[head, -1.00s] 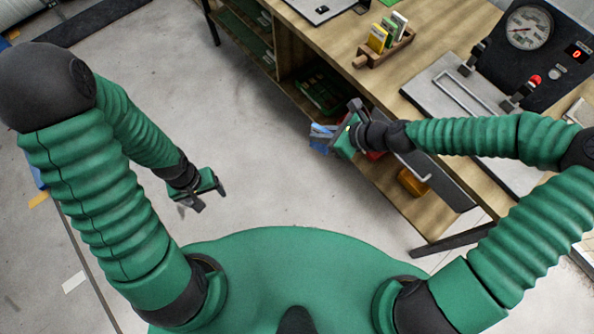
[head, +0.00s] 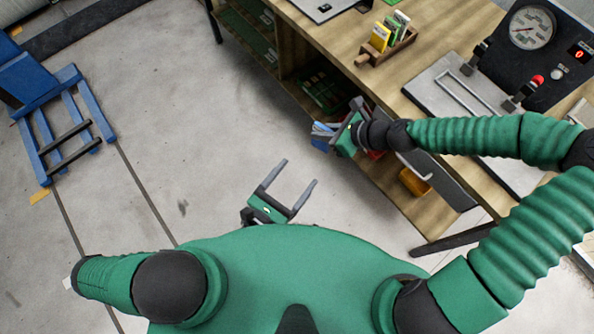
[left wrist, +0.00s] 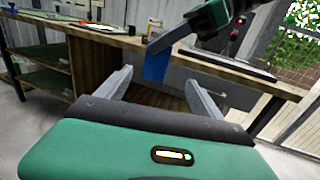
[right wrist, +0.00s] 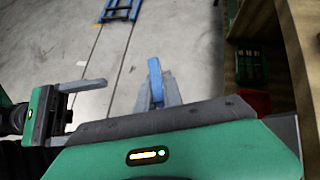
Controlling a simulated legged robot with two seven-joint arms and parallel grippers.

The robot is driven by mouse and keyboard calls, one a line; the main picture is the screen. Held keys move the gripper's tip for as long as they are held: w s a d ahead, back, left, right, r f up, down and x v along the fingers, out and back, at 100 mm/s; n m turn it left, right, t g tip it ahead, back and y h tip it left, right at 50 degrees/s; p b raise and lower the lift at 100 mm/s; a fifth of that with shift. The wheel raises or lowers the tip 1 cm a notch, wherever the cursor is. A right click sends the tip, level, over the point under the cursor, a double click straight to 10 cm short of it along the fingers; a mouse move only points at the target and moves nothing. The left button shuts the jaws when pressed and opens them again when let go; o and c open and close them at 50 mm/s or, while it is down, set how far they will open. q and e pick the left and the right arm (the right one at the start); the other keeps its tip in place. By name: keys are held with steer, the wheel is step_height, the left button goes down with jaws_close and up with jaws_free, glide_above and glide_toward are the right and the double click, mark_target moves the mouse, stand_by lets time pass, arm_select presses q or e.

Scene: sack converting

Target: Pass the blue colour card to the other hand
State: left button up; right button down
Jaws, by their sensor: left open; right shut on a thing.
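The blue colour card (head: 323,134) is in my right gripper (head: 335,125), beside the workbench's front edge. In the right wrist view the card (right wrist: 155,80) stands between the closed fingers (right wrist: 158,95). In the left wrist view the card (left wrist: 156,63) hangs below the right gripper, ahead of and between the left fingers but farther off. My left gripper (head: 288,184) is open and empty in front of my body, lower left of the card and apart from it. The left gripper also shows at the left of the right wrist view (right wrist: 80,103).
The workbench (head: 345,45) holds a wooden rack (head: 385,47) of coloured cards and a gauge panel (head: 545,50). A blue frame (head: 65,130) stands at left. The floor between the grippers is clear.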

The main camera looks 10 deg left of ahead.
mark_target(321, 145)
arm_select(q)
steer(key=x, duration=1.2)
steer(key=shift+w+a, duration=0.1)
arm_select(e)
steer(key=shift+a, duration=0.1)
arm_select(q)
steer(key=shift+c, duration=0.5)
steer(key=c, duration=1.2)
steer(key=shift+r, duration=0.1)
steer(key=shift+c, duration=0.6)
arm_select(e)
steer(key=c, duration=1.9)
jaws_free()
steer(key=o, duration=0.5)
steer(key=shift+w, duration=0.1)
